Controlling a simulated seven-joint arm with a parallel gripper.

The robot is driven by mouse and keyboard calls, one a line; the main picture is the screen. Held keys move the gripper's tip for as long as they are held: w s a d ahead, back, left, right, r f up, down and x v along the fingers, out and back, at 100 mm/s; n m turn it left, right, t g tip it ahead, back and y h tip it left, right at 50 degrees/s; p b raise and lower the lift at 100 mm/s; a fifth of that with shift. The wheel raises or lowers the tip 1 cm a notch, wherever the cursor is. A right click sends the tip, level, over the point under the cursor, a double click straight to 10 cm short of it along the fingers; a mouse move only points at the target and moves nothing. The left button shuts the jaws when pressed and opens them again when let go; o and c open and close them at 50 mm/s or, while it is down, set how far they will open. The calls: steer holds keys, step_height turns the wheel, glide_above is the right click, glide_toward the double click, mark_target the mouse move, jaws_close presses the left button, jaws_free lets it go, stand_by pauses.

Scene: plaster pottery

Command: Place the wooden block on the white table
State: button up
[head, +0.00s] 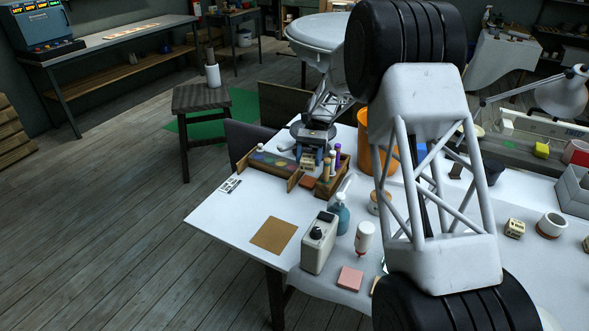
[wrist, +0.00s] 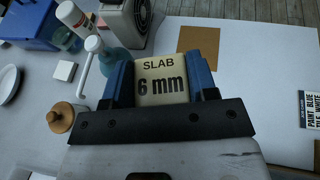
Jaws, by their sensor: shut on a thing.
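The wooden block (wrist: 162,84) is cream-coloured and marked "SLAB 6 mm" in the wrist view. My gripper (wrist: 160,76) is shut on it, with a blue finger on each side. The white table (wrist: 255,85) lies below and beyond the block in that view. In the head view my gripper (head: 310,156) is small, near the wooden tray at the table's back left, and the block is hard to make out there. A bare stretch of the white table (head: 222,212) shows at its left corner. I cannot tell the height of the block above the table.
The wooden tray (head: 256,160) is near the gripper. The table's left corner is mostly clear.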

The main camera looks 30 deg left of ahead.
mark_target(305, 168)
steer(key=shift+s+d+f+n+t+h, duration=0.15)
steer(key=shift+s+f+n+t+h, duration=0.25)
steer(key=shift+s+f+n+h, duration=0.6)
stand_by(1.3)
steer(key=shift+s+r+n+h, duration=0.1)
steer(key=shift+r+n+h, duration=0.05)
steer(key=shift+n+h, duration=0.2)
steer(key=shift+s+n+t+h, duration=0.15)
steer(key=shift+n+t+h, duration=0.1)
steer(key=shift+t+h, duration=0.2)
steer(key=shift+s+f, duration=0.2)
steer(key=shift+f, duration=0.05)
steer(key=shift+d+f+n+h, duration=0.1)
steer(key=shift+n+h, duration=0.2)
steer(key=shift+n, duration=0.1)
steer(key=shift+s+t, duration=0.15)
steer(key=shift+t, duration=0.1)
